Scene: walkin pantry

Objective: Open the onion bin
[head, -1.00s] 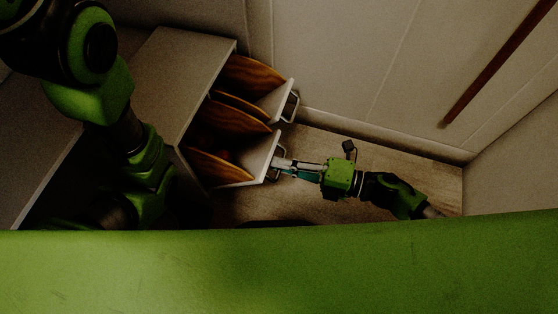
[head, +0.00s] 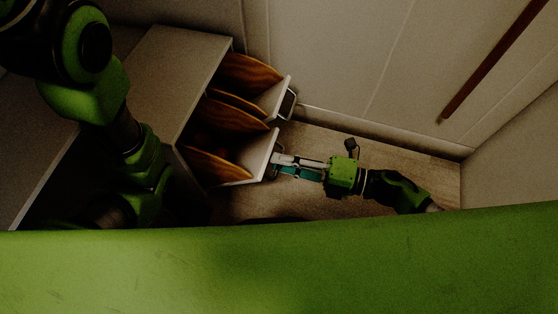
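Two tilt-out bins with pale fronts and curved wooden sides stand tilted open from a pale cabinet in the head view. The nearer bin (head: 257,157) has dim round shapes inside, too dark to name; I cannot read which bin is for onions. My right gripper (head: 275,164) is at the handle on the nearer bin's front. Its fingers stand apart, with the handle at or between their tips; contact is hard to tell. My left arm comes in at the left, but its gripper is not visible.
The farther bin (head: 273,99) also stands out, with a metal handle on its front. The cabinet top (head: 180,75) is bare. A pale wall closes off the back and right. Wooden floor (head: 400,148) shows clear around my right arm.

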